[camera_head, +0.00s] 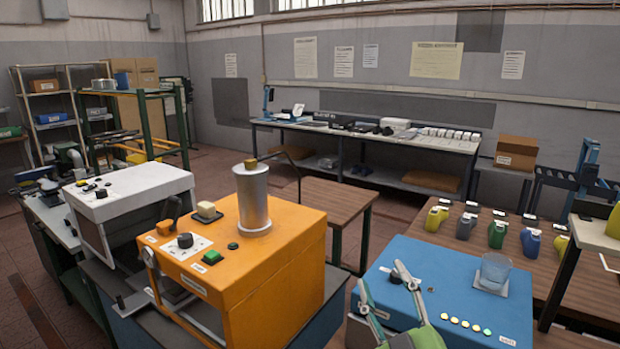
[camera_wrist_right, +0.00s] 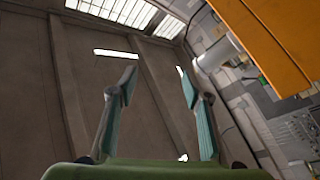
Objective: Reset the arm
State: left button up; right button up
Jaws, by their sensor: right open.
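My right gripper (camera_head: 382,276) is in the lower middle of the head view, in front of the blue machine box (camera_head: 450,282). Its two fingers point up and stand apart, with nothing between them. In the right wrist view the fingers (camera_wrist_right: 157,80) are also spread and empty, with the wall and windows behind them. My left gripper is not in the head view. Several shoe lasts in yellow (camera_head: 436,218), grey (camera_head: 466,226), green (camera_head: 497,233) and blue (camera_head: 530,241) stand on the brown table (camera_head: 590,282) at the right, apart from my right gripper.
An orange machine (camera_head: 270,260) with a metal cylinder (camera_head: 252,198) stands left of my right gripper. A white machine (camera_head: 130,195) is farther left. A clear cup (camera_head: 494,270) sits on the blue box. A long workbench (camera_head: 390,138) runs along the back wall.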

jog(key=s+d+f+m+g+h, duration=0.1)
jog(key=s+d+f+m+g, duration=0.2)
jog(key=f, duration=0.4)
jog(key=s+d+f+m+g+h, duration=0.1)
jog(key=s+d+f+g+h, duration=0.2)
jog(key=f, duration=0.5)
jog(key=s+d+f+m+g, duration=0.2)
jog(key=s+f+g, duration=0.1)
jog(key=s+f, duration=0.3)
jog(key=s+a+f+g+y, duration=0.1)
jog(key=s+f+g, duration=0.4)
jog(key=s, duration=0.5)
jog(key=s+f+g, duration=0.3)
jog(key=s+f, duration=0.4)
jog(key=s, duration=0.2)
notch_tip(320, 180, down, 29)
jog(key=g+b, duration=0.1)
jog(key=b, duration=0.3)
jog(key=s+d+f+g+b, duration=0.1)
jog(key=s+d+f+b, duration=0.2)
jog(key=s+f, duration=1.5)
notch_tip(320, 180, down, 3)
jog(key=shift+r+g, duration=0.1)
jog(key=shift+g, duration=0.2)
